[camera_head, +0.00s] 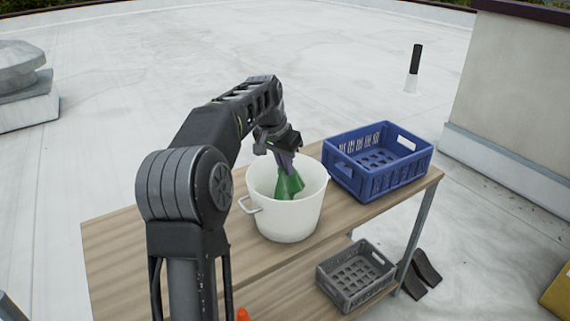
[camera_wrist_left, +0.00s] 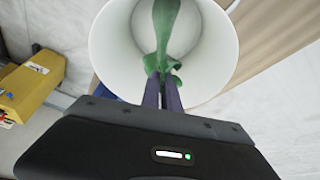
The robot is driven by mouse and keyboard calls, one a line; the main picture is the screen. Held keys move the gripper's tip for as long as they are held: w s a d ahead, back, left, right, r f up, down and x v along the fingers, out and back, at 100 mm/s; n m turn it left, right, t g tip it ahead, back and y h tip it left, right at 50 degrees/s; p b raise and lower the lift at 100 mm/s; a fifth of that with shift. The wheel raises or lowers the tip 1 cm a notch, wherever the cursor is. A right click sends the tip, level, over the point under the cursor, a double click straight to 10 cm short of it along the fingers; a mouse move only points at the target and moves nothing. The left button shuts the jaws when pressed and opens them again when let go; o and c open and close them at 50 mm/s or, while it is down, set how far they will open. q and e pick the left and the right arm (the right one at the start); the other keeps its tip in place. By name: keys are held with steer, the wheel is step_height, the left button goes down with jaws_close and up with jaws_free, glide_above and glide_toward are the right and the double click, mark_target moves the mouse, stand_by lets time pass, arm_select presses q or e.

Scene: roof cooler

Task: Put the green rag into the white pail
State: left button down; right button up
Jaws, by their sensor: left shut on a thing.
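The white pail (camera_head: 292,217) stands upright on the wooden bench, its handle on the left side. The green rag (camera_head: 289,184) hangs from my left gripper (camera_head: 285,158), inside the pail's opening. My left gripper is shut on the rag at its top, at about the height of the pail's rim. In the left wrist view the rag (camera_wrist_left: 160,32) hangs between the fingertips (camera_wrist_left: 163,80) against the inside of the pail (camera_wrist_left: 113,40). I cannot tell whether the rag touches the pail's bottom. My right gripper is not in view.
A blue crate (camera_head: 407,172) stands on the bench right of the pail. A grey crate (camera_head: 350,292) sits on the lower shelf. The bench top (camera_head: 115,245) is bare at the left. A yellow object (camera_wrist_left: 30,92) shows at the left in the wrist view.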

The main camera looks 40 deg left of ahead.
arm_select(q)
steer(key=shift+b+x, duration=0.45)
steer(key=shift+x, duration=0.8)
steer(key=shift+s, duration=0.15)
steer(key=c, duration=1.5)
jaws_free()
steer(key=shift+o, duration=0.3)
steer(key=o, duration=0.5)
steer(key=shift+o, duration=0.4)
steer(key=o, duration=0.6)
